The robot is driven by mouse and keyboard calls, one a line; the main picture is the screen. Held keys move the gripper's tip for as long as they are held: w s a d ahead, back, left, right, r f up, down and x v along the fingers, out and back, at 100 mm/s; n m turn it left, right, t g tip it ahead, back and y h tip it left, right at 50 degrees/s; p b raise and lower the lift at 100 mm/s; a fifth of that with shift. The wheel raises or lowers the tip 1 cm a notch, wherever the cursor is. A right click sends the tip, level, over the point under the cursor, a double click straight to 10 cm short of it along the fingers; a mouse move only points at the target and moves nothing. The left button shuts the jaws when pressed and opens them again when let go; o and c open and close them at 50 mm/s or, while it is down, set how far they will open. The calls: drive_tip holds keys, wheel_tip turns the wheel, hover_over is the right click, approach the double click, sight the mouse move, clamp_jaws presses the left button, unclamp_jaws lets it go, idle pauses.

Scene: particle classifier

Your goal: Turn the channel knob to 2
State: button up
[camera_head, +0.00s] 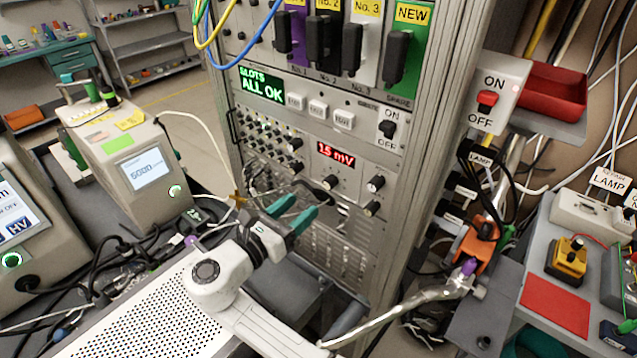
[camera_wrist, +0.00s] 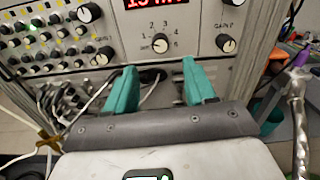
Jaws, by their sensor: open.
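The channel knob (camera_wrist: 160,44) is a small dark knob with a pale face, ringed by the numbers 1 to 5, on the rack panel in the wrist view. Its pointer is too small to read surely. In the head view the knob (camera_head: 329,182) sits below the red display. My gripper (camera_wrist: 159,68) has two teal fingers spread apart, with nothing between them. The knob appears beyond the fingertips, roughly centred between them and not touched. In the head view my gripper (camera_head: 307,203) is in front of the rack, just below and left of the knob.
The red display (camera_head: 335,155) reads about 1.5 mV. Loose cables (camera_wrist: 80,100) hang below left. A metal rack post (camera_head: 405,200) stands on the right.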

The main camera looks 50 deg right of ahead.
sight(326, 186)
drive_tip(key=d+p, duration=0.1)
drive_tip(key=d, duration=0.7)
drive_tip(key=shift+w+d+p, duration=0.1)
drive_tip(key=shift+d+p, duration=0.25)
clamp_jaws()
drive_tip(key=shift+f+m, duration=0.1)
drive_tip(key=shift+m, duration=0.2)
drive_tip(key=m+b, duration=0.2)
drive_tip(key=m, duration=0.1)
drive_tip(key=shift+m, duration=0.3)
drive_tip(key=shift+m+b, duration=1.35)
drive_tip(key=shift+m, duration=0.85)
